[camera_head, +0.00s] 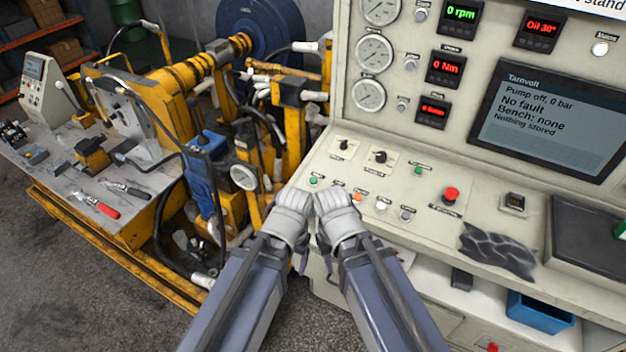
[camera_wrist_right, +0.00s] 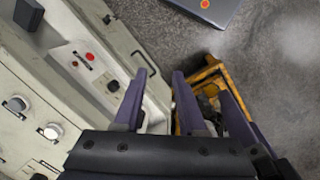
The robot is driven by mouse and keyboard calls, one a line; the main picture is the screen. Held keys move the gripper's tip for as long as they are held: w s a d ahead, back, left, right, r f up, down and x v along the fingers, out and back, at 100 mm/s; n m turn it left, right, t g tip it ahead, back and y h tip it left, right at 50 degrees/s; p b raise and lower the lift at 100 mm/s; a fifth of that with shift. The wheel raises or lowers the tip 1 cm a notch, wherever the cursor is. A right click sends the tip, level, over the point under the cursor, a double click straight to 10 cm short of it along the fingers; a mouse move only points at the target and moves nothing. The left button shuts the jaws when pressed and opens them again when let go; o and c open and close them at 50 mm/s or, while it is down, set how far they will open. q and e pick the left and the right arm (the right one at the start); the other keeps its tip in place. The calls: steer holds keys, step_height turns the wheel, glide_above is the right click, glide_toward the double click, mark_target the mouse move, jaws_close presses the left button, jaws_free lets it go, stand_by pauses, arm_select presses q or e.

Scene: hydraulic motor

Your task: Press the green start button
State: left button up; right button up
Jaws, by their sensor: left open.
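The sloped console panel (camera_head: 430,190) has a small green button (camera_head: 313,181) near its left front corner. Another small green round part (camera_head: 418,170) sits further back; the labels are too small to tell which is the start button. My left gripper (camera_head: 297,198) and right gripper (camera_head: 333,200) are side by side at the panel's left front edge, close to the first green button. The left one is open and holds nothing visible. In the right wrist view, the right gripper's fingers (camera_wrist_right: 163,78) stand apart with nothing between them. No green button can be made out there.
A red mushroom button (camera_head: 450,194), an orange button (camera_head: 357,197), a white button (camera_head: 381,204) and black knobs (camera_head: 380,157) share the panel. The screen (camera_head: 545,125) reads "Pump off, 0 bar". A dark crumpled cloth (camera_head: 497,250) lies right. Yellow machinery (camera_head: 165,95) stands left.

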jaws_close()
stand_by(1.4)
